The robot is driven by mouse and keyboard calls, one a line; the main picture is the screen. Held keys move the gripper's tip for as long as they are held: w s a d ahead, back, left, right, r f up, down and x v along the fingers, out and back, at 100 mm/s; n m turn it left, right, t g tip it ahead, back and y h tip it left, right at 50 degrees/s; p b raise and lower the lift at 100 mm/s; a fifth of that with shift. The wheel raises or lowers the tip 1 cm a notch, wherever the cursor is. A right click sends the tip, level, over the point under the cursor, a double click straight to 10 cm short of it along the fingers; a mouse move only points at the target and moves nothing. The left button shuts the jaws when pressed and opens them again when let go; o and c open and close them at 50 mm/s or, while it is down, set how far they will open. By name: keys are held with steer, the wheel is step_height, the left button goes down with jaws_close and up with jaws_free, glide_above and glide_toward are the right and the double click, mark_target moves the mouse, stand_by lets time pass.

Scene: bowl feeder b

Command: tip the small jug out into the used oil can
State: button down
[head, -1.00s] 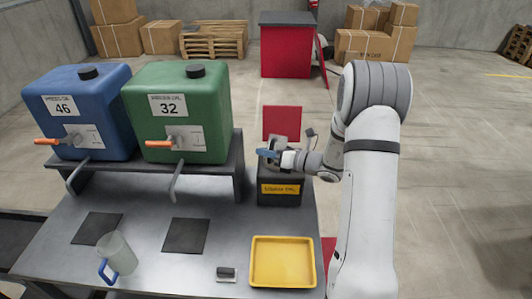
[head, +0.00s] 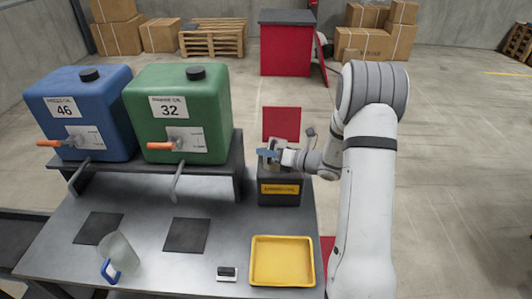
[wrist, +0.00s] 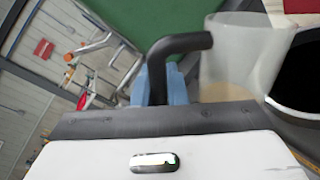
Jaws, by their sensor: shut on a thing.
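The small jug (wrist: 250,50) is clear with a black handle (wrist: 180,45). Amber liquid (wrist: 225,92) shows low inside it in the wrist view. My gripper (wrist: 165,85) has blue fingers and is shut on the handle. In the head view my gripper (head: 268,153) and the small jug (head: 279,143) are above the used oil can (head: 280,191), a dark box with a yellow label. A round black opening (wrist: 302,75) shows beside the jug in the wrist view. I cannot tell exactly how far the jug is tilted.
A blue tank (head: 80,105) and a green tank (head: 178,110) with orange-handled taps stand on a raised shelf at left. A larger jug (head: 119,252) with a blue handle, dark mats, a small black-and-white item (head: 227,273) and a yellow tray (head: 282,283) are on the table.

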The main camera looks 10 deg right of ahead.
stand_by(0.4)
steer(key=shift+w+d+f+m, duration=0.1)
steer(key=shift+w+f+m, duration=0.1)
steer(key=shift+m, duration=0.5)
steer(key=shift+w+d+m+g, duration=0.2)
steer(key=shift+w+m+g, duration=0.1)
steer(key=shift+m, duration=0.4)
stand_by(0.5)
steer(key=shift+w+d+m, duration=0.2)
steer(key=shift+w+m, duration=0.2)
steer(key=shift+m, duration=0.2)
steer(key=shift+r, duration=0.1)
stand_by(0.4)
steer(key=shift+w+d+r+m+g, duration=0.25)
steer(key=shift+w+r+m+g, duration=0.15)
steer(key=shift+w+r+m, duration=0.15)
